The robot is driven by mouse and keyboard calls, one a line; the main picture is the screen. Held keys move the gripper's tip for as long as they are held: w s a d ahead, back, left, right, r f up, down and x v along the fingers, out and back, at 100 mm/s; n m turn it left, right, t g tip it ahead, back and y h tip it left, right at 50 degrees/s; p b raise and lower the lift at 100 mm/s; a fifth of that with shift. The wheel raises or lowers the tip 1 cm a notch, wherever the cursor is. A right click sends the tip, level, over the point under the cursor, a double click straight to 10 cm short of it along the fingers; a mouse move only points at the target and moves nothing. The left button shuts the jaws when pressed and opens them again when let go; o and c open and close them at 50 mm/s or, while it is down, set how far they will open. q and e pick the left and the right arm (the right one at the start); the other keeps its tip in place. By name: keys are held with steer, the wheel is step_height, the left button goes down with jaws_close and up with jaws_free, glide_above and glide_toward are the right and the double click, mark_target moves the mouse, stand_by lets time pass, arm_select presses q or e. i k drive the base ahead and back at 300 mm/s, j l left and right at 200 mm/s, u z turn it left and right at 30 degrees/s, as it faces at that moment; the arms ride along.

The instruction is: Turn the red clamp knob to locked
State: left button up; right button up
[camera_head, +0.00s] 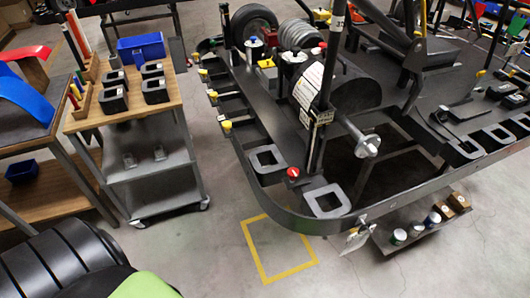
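A small red knob (293,172) with a pale mark on top sits on the black kart stand frame (262,118), near its front corner. It stands at the foot of a black upright post (318,135), just behind a grey square ring-shaped pad (326,201). I cannot tell from its mark whether it is locked. Another small red cap (323,45) shows farther back by the engine parts. Neither of my grippers is in view.
A wooden-topped cart (130,97) with a blue bin (141,48) and black trays stands left. A yellow floor square (262,247) lies before the stand. Yellow knobs (227,125) line the stand's left edge. A shaft end (367,145) juts out right of the post. Floor between cart and stand is clear.

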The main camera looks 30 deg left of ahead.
mark_target(293, 173)
steer(key=u, duration=0.75)
